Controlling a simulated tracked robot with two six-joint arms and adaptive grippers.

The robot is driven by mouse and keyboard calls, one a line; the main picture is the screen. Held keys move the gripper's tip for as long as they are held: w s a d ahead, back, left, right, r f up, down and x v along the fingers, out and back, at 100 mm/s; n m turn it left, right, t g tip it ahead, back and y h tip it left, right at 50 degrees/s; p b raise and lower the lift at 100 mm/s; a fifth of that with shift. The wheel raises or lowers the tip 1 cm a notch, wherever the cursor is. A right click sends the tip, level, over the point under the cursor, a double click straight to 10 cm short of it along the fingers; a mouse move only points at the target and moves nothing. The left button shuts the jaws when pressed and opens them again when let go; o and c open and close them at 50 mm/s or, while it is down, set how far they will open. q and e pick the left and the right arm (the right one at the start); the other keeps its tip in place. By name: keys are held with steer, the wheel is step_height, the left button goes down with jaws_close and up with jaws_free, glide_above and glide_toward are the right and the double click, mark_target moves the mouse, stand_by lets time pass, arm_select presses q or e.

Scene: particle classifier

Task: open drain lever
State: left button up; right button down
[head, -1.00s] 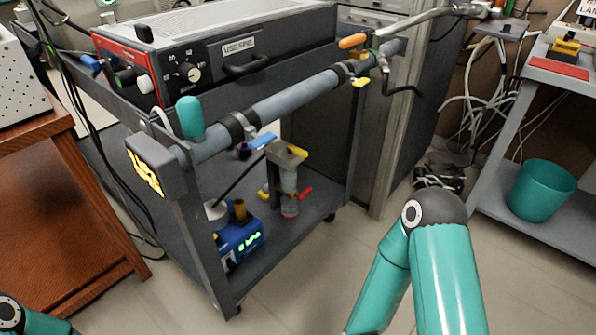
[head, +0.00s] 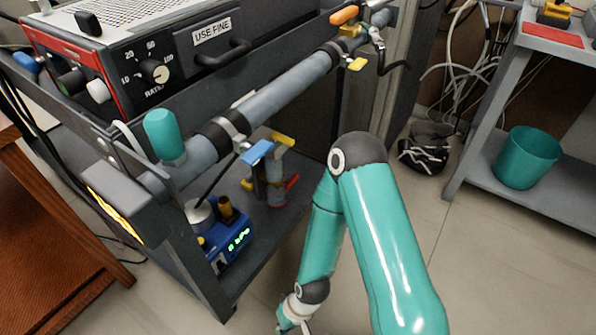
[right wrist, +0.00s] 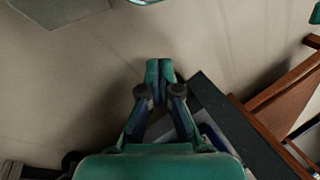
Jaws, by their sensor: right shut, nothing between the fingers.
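A valve assembly (head: 270,180) stands on the lower shelf of the grey cart. It has a blue lever (head: 257,152), a yellow lever (head: 283,140) and a red lever (head: 292,181). No readable label tells which one is the drain lever. A small yellow handle (head: 356,64) hangs under the grey pipe, below an orange handle (head: 344,15). My right gripper (right wrist: 159,70) is shut and empty, over the floor beside the cart, apart from every lever. In the head view only part of it shows at the bottom edge. My left gripper is out of view.
The grey pipe (head: 275,100) runs along the cart's upper side, with a teal knob (head: 163,133) at its near end. A blue device (head: 226,237) with a lit display sits on the lower shelf. A teal bin (head: 527,157) stands right. The floor (head: 430,215) between is mostly clear.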

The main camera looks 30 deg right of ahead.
steer(key=w+d+r+n+t+p, duration=0.1)
steer(key=w+d+r+p, duration=0.1)
steer(key=w+d, duration=0.65)
steer(key=n+t+p, duration=0.3)
steer(key=t+p, duration=0.1)
glide_toward(292, 182)
steer(key=s+a+f, duration=0.3)
steer(key=s+a, duration=0.3)
steer(key=w+d+r+n+t, duration=0.2)
steer(key=w+d+r, duration=0.2)
steer(key=d+r, duration=0.4)
steer(key=shift+w+r+t+p, duration=0.3)
steer(key=shift+w+p, duration=0.05)
steer(key=shift+f, duration=0.15)
steer(key=s+d+f+b+x, duration=0.1)
steer(key=f+b+x, duration=0.1)
steer(key=x, duration=1)
steer(key=shift+s+f, duration=0.2)
steer(key=shift+f, duration=0.1)
steer(key=shift+a, duration=0.1)
